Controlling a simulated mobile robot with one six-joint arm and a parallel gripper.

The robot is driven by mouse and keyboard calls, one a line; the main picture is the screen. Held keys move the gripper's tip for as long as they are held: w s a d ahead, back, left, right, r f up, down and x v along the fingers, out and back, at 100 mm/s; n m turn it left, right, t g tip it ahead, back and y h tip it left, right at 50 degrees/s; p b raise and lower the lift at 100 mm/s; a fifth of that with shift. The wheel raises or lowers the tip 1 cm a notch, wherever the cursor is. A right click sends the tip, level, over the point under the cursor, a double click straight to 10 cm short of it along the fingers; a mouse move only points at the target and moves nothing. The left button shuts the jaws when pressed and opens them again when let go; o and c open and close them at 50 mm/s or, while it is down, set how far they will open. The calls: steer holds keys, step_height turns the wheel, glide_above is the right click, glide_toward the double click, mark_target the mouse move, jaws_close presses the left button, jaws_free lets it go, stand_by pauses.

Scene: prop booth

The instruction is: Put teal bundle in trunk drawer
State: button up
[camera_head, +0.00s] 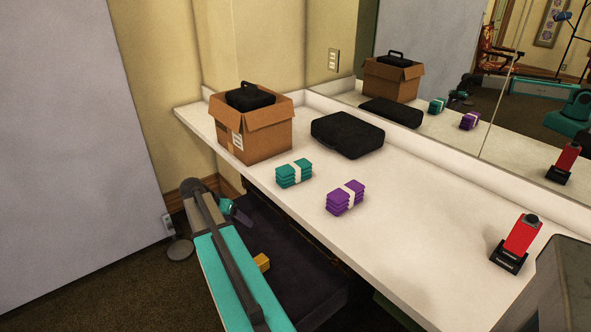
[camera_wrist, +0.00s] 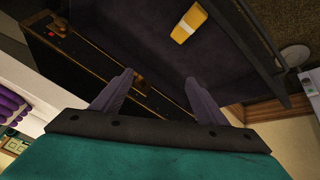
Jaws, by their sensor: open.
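The teal bundle (camera_head: 293,174) is a stack with a pale band, lying on the white counter in front of a cardboard box. A corner of it shows at the lower left of the wrist view (camera_wrist: 16,146). The trunk drawer (camera_head: 300,262) is open below the counter's front edge, with a dark purple lining; the lining also fills the top of the wrist view (camera_wrist: 145,40). A yellow bundle (camera_wrist: 190,22) lies in the drawer, partly hidden by my arm in the head view. My gripper (camera_wrist: 158,86) is open and empty, above the drawer and apart from the teal bundle.
A purple bundle (camera_head: 345,197) lies right of the teal one. A black case (camera_head: 347,136) lies behind them. The cardboard box (camera_head: 262,136) holds another black case (camera_head: 249,98). A red device (camera_head: 521,235) stands at right.

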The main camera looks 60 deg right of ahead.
steer(key=s+d+r+m+g+h+p, duration=0.1)
steer(key=s+d+r+m+h, duration=0.2)
steer(key=d+r, duration=0.9)
steer(key=m+p, duration=0.1)
steer(key=m, duration=0.3)
glide_toward(294, 166)
steer(key=shift+w+d+g+y, duration=0.25)
steer(key=shift+d+g+y, duration=0.15)
steer(key=shift+d, duration=0.05)
steer(key=shift+f, duration=0.1)
steer(key=shift+p+x, duration=0.65)
steer(key=shift+x, duration=3.6)
steer(key=shift+d+f, duration=0.1)
steer(key=shift+p+x, duration=0.8)
steer(key=shift+x, duration=1.7)
